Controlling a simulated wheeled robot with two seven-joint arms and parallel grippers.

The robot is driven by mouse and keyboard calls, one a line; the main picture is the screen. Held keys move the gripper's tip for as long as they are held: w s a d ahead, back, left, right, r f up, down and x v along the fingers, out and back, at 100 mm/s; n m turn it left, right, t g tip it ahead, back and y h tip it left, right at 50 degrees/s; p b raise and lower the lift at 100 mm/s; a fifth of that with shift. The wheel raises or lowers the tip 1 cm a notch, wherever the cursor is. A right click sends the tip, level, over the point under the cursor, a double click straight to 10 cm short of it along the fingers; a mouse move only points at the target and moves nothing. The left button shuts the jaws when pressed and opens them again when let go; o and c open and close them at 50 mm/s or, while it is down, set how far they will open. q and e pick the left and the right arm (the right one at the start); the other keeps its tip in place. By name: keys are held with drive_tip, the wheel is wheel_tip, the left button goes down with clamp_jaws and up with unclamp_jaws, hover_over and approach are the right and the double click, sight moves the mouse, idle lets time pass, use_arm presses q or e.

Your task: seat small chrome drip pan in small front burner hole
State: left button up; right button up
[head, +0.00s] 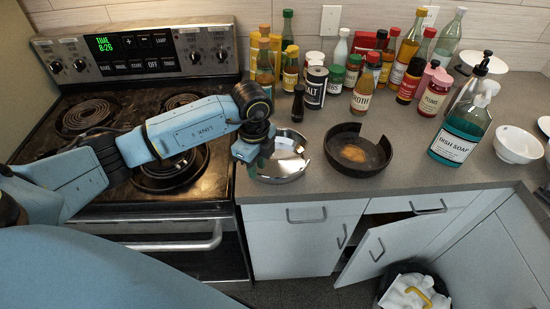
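The chrome drip pan (284,166) lies on the grey counter just right of the stove; it is shiny and round. My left gripper (257,153) points down at the pan's left rim and covers part of it. I cannot tell whether its fingers are open or closed on the rim. The stove (120,207) is at the left. The front right burner (168,182) shows dark rings partly behind my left arm. The front left burner area is mostly hidden by that arm, so I cannot make out an empty hole. My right gripper is out of view.
A dark round pan (334,150) with a brown stain sits right of the chrome pan. A small dark bottle (298,103) and several bottles and jars stand behind. Dish soap (459,135) and a white bowl (517,146) are further right. A cabinet door (377,246) hangs ajar below.

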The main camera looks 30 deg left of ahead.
sight(258, 184)
use_arm(q)
drive_tip(key=shift+f+b, duration=1.4)
drive_tip(key=shift+f, duration=0.9)
drive_tip(key=shift+r+p, duration=1.55)
drive_tip(key=shift+r, duration=0.2)
clamp_jaws()
drive_tip(key=shift+f, duration=0.1)
idle(1.1)
wheel_tip(258, 184, up, 7)
drive_tip(key=p, duration=0.6)
idle(1.1)
